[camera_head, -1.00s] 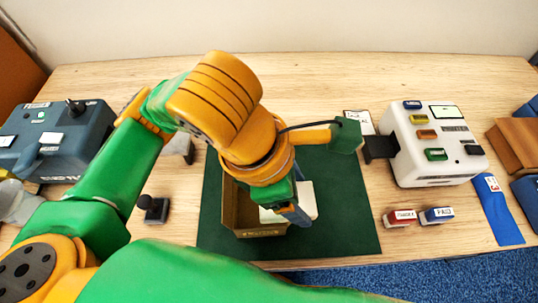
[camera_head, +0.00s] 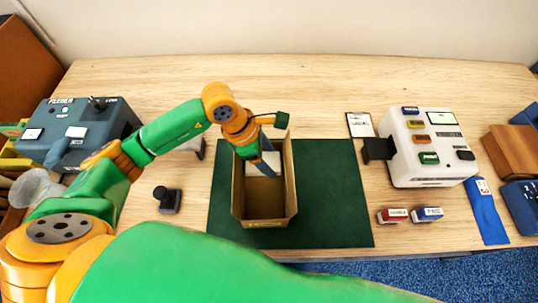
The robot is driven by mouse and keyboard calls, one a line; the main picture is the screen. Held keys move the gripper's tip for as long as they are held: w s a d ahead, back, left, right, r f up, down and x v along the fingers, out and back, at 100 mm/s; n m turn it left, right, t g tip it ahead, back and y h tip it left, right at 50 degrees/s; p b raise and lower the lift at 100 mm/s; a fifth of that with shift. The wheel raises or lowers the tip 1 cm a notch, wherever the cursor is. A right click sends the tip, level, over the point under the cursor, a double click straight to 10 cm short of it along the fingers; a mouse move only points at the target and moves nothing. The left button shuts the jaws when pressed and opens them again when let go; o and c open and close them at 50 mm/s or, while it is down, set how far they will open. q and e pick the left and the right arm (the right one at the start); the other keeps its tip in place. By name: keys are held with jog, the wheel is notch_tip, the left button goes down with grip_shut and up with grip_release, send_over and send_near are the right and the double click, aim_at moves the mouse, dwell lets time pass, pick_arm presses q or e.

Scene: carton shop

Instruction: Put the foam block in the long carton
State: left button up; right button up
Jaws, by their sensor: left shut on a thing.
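The long carton (camera_head: 264,211) is an open brown box on the green mat, its long side running away from me. The white foam block (camera_head: 257,170) shows at the carton's far end, within its walls in the picture. My left gripper (camera_head: 269,165) is shut on the foam block, with its blue fingers pointing down at the far part of the carton. The gripper partly hides the block, and I cannot tell whether the block touches the carton floor. The near part of the carton is empty. My right gripper is not in view.
The green mat (camera_head: 335,205) is clear right of the carton. A white machine (camera_head: 425,150) stands at the right, with red (camera_head: 392,216) and blue (camera_head: 428,214) stamps before it. A dark machine (camera_head: 80,130) and a black-knobbed stamp (camera_head: 167,199) are at the left.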

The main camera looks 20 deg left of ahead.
pick_arm(q)
jog(key=shift+f, duration=0.55)
jog(key=shift+f+b, duration=0.6)
jog(key=shift+b, duration=0.25)
jog(key=o, duration=1)
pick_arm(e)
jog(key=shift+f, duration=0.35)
